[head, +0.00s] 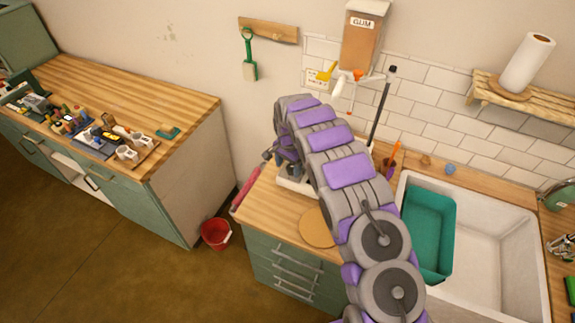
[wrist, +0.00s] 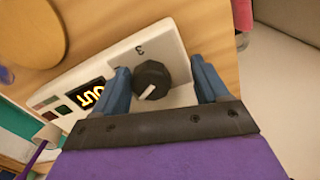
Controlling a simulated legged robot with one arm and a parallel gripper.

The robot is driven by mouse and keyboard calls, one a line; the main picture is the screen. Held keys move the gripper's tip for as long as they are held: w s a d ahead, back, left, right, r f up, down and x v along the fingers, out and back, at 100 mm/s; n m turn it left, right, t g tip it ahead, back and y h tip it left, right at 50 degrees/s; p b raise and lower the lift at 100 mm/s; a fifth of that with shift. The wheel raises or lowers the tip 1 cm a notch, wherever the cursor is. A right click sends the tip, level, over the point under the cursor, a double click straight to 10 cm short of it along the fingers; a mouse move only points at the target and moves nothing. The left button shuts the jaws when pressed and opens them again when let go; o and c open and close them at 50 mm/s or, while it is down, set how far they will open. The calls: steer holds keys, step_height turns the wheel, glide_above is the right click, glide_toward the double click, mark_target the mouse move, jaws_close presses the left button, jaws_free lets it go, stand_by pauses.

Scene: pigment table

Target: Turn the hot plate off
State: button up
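The hot plate's white front panel (wrist: 178,95) fills the middle of the wrist view. It carries a round black knob (wrist: 151,80) with a white pointer line, a small printed mark beside it, and a display (wrist: 89,97) with lit orange characters.
A round wooden board (head: 317,227) lies on the counter (head: 268,204) near its front edge. The sink (head: 493,262) with a teal basin (head: 428,228) is on the right. A red bucket (head: 216,233) stands on the floor left of the counter. A gum dispenser (head: 362,40) hangs above.

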steer(key=shift+d+r, duration=0.2)
steer(key=shift+d, duration=1)
steer(key=c, duration=0.3)
steer(key=shift+w+a, duration=0.1)
steer(key=c, duration=0.3)
steer(key=shift+a+f, duration=0.1)
steer(key=shift+a, duration=0.5)
steer(key=c, duration=0.4)
steer(key=shift+d, duration=0.3)
steer(key=shift+c, duration=0.2)
steer(key=shift+a, duration=0.15)
